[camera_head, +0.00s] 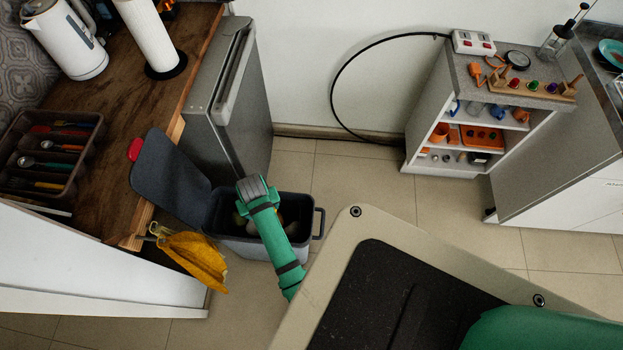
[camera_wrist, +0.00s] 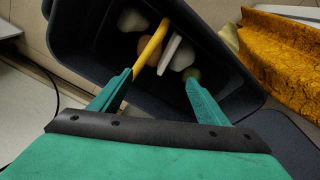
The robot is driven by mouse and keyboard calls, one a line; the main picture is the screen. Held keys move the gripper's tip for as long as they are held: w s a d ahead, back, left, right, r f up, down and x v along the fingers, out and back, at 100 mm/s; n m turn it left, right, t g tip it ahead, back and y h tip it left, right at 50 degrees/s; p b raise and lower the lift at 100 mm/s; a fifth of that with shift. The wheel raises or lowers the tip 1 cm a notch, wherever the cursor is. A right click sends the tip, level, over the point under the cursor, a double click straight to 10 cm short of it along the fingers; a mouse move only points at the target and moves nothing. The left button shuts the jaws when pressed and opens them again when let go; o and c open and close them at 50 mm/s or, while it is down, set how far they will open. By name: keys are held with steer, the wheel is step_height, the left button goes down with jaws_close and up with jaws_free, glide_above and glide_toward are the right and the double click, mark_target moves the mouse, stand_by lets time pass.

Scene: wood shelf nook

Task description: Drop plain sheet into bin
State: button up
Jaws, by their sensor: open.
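The dark grey bin (camera_head: 236,248) stands on the floor, its hinged lid (camera_head: 168,180) swung open to the left. In the wrist view the bin's inner wall (camera_wrist: 82,38) surrounds several objects inside. My gripper (camera_wrist: 160,82) is over the bin mouth, its two green fingers spread apart. A thin white piece (camera_wrist: 170,55) shows below and between the fingers, apart from them as far as I can tell. I cannot tell whether it is the plain sheet. A curved yellow piece (camera_wrist: 150,55) lies beside it. In the head view my wrist hides the fingers and part of the bin.
A yellow cloth (camera_head: 195,258) hangs at the wooden counter (camera_head: 130,100) edge, left of the bin. A grey cabinet (camera_head: 220,110) stands behind the bin. A small shelf unit (camera_head: 435,160) stands at the right. Floor between them is clear.

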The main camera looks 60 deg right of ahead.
step_height(320, 180, up, 11)
steer(key=s+a, duration=0.1)
steer(key=shift+s+f, duration=0.15)
stand_by(0.3)
stand_by(0.4)
